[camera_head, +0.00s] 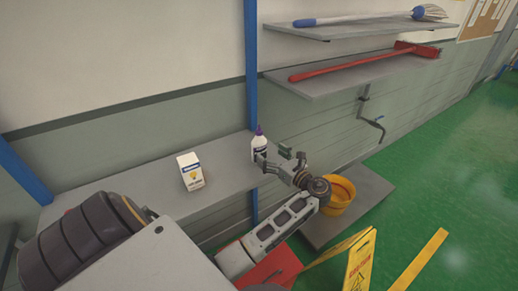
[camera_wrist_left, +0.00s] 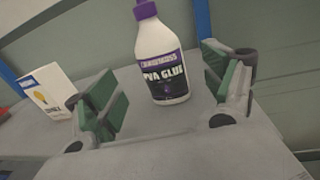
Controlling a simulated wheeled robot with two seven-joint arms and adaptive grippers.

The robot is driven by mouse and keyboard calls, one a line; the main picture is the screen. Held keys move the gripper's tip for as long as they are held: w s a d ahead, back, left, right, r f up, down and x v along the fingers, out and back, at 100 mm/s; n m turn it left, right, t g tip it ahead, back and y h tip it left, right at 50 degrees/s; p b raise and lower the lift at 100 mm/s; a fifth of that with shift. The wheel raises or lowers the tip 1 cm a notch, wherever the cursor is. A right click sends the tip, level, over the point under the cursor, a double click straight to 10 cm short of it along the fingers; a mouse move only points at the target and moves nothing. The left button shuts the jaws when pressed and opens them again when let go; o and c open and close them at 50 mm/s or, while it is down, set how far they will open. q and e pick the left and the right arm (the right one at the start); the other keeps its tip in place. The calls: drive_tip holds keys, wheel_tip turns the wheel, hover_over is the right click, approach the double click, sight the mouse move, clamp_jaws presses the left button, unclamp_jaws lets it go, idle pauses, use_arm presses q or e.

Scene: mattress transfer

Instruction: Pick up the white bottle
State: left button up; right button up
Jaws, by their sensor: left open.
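The white bottle (camera_head: 259,146) stands upright on the grey shelf (camera_head: 222,165), near its right end. It has a purple cap and a dark label reading PVA GLUE. In the left wrist view the bottle (camera_wrist_left: 164,62) shows beyond and between the two fingers. My left gripper (camera_head: 276,161) is open, its fingers on either side of the bottle's line, with green pads in the left wrist view (camera_wrist_left: 163,92). No contact with the bottle is visible. My right gripper is not in view.
A white and yellow box (camera_head: 190,171) stands left of the bottle on the same shelf. Blue posts (camera_head: 251,70) rise behind it. Upper shelves hold a mop (camera_head: 350,18) and a red-handled tool (camera_head: 350,63). A yellow bucket (camera_head: 338,196) and caution sign (camera_head: 358,262) are lower right.

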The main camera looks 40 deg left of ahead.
sight(262, 148)
use_arm(q)
drive_tip(key=shift+w+a, duration=0.15)
drive_tip(key=shift+a, duration=0.95)
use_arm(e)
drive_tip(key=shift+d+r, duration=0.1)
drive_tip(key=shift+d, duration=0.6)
use_arm(q)
drive_tip(key=shift+w+a+r+p, duration=0.1)
drive_tip(key=shift+w+a+p, duration=0.15)
drive_tip(key=shift+a, duration=0.75)
drive_tip(key=shift+w+a+r+p, duration=0.15)
drive_tip(key=shift+a+p, duration=0.1)
drive_tip(key=shift+a, duration=0.75)
drive_tip(key=shift+w+a+f, duration=0.1)
drive_tip(key=shift+a, duration=0.4)
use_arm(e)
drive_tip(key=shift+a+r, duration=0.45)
use_arm(q)
drive_tip(key=shift+c, duration=0.3)
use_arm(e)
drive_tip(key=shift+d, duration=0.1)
use_arm(q)
drive_tip(key=c, duration=1.2)
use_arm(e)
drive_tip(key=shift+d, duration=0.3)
use_arm(q)
drive_tip(key=shift+c, duration=0.2)
